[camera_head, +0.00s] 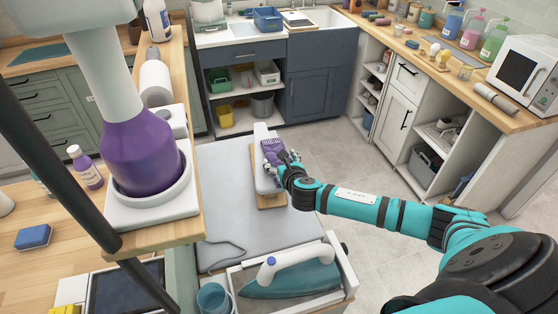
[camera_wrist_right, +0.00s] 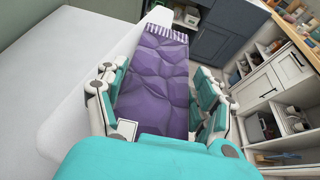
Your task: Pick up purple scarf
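The purple scarf (camera_head: 271,147) lies on a narrow pale padded board (camera_head: 263,130) that stands on the grey table-like surface. In the right wrist view the scarf (camera_wrist_right: 155,75) is crinkled, with a pale fringe at its far end. My right gripper (camera_head: 282,166) is at the scarf's near part and hides some of it. In the wrist view my right gripper (camera_wrist_right: 157,100) has its fingers spread, one on each side of the scarf. Whether the fingers touch the cloth cannot be told. My left gripper is not in view.
The grey padded surface (camera_head: 225,185) is mostly bare. A teal iron (camera_head: 290,280) rests in a tray at its near end. A wooden shelf with a purple bottle (camera_head: 143,155) stands at left. Counters and a microwave (camera_head: 520,78) are at right.

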